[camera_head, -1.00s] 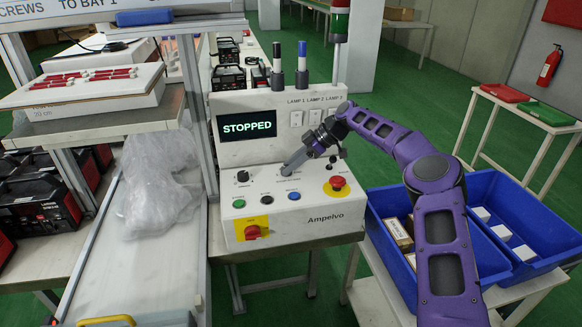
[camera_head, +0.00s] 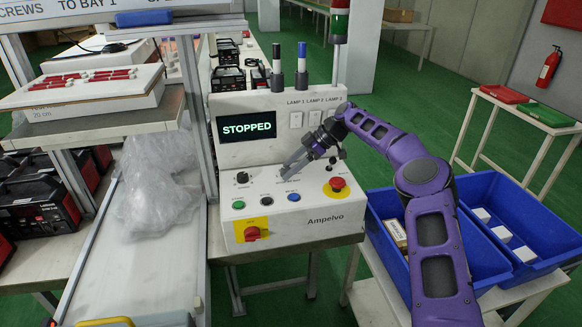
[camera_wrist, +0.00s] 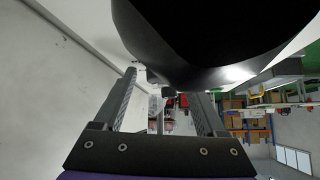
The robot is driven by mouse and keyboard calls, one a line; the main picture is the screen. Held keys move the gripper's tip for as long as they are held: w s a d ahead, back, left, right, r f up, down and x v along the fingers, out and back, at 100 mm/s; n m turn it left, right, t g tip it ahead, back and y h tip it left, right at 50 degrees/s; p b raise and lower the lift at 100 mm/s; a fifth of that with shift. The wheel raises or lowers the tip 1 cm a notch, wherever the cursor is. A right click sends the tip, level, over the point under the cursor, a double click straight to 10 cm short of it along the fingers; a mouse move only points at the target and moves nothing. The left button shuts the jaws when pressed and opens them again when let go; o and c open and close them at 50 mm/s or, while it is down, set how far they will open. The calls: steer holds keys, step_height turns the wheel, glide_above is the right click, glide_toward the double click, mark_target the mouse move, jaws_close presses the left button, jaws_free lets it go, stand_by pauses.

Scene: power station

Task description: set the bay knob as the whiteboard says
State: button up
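The white control panel (camera_head: 285,228) marked Ampelvo stands on a table, its screen (camera_head: 247,127) reading STOPPED. A black knob (camera_head: 242,178) sits on the left of its sloped top. My gripper (camera_head: 286,171) is over the middle of that top, right of this knob and apart from it. The wrist view shows both fingers spread with a gap between them (camera_wrist: 165,105). The gripper hides the surface under its tips, so I cannot tell whether another knob is there or is touched. The knob's small markings are unreadable. No whiteboard writing for the knob is readable.
Green (camera_head: 238,204), black (camera_head: 267,199) and blue (camera_head: 294,196) buttons line the panel's front. A red emergency button (camera_head: 337,184) is at right, and a red switch (camera_head: 252,233) is in front. Blue bins (camera_head: 541,268) stand at right. A shelf post (camera_head: 193,110) rises close at left.

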steer(key=shift+r, duration=0.1)
steer(key=p+v, duration=0.1)
steer(key=v, duration=1)
steer(key=shift+d+r, duration=0.25)
steer(key=shift+d, duration=0.05)
steer(key=s+a+r+m+h, duration=0.1)
steer(key=s+a+m+h, duration=0.2)
steer(key=a+m+h, duration=0.55)
steer(key=s+a+r+m+t+h, duration=0.4)
steer(key=r+m, duration=0.3)
steer(key=m, duration=0.9)
steer(key=shift+t+y, duration=0.4)
steer(key=shift+y, duration=0.15)
steer(key=x, duration=0.5)
steer(key=b+x, duration=0.1)
steer(key=x, duration=0.5)
steer(key=a+b+x, duration=0.1)
steer(key=x, duration=0.5)
steer(key=shift+s+f, duration=0.1)
steer(key=shift+f, duration=0.05)
